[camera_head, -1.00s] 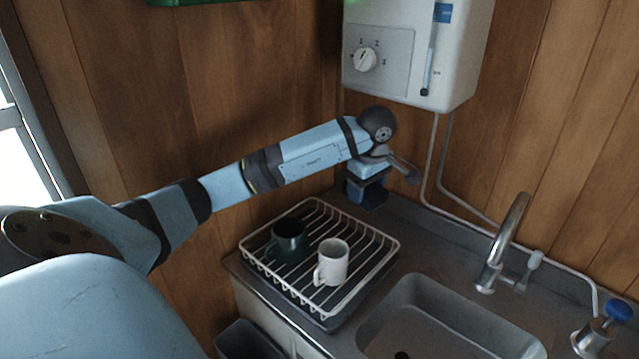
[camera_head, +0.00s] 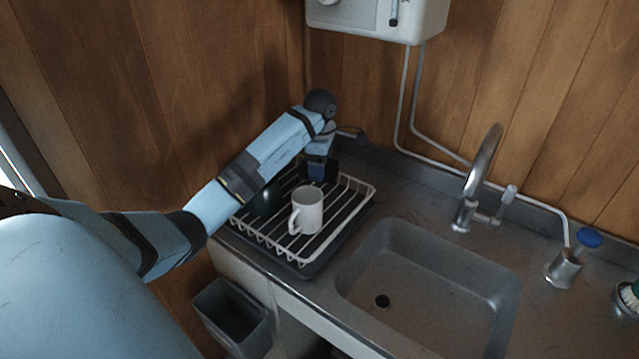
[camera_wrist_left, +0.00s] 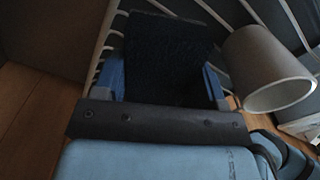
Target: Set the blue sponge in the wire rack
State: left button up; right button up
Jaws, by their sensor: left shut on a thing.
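My left gripper (camera_head: 320,172) points down over the back part of the white wire rack (camera_head: 287,252), behind the white mug. In the left wrist view its two blue fingers (camera_wrist_left: 162,82) are shut on the blue sponge (camera_wrist_left: 165,52), which looks dark navy in shadow. The rack's wires show just beyond and beside the sponge. I cannot tell whether the sponge touches the rack. In the head view the sponge is hard to tell from the dark fingers. My right gripper is not in view.
A white mug (camera_head: 307,209) stands in the rack, close to the gripper. A dark green mug (camera_head: 266,201) is beside it, partly hidden by my left arm. The sink (camera_head: 430,280) and tap (camera_head: 480,180) are to the right. A grey bin (camera_head: 232,316) is below the counter.

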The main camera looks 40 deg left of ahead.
pick_arm(q)
notch_tip(320, 180, down, 2)
jog(key=shift+f, duration=0.1)
notch_tip(320, 180, down, 3)
jog(key=shift+f, duration=0.1)
jog(key=shift+f, duration=0.15)
jog(key=o, duration=0.6)
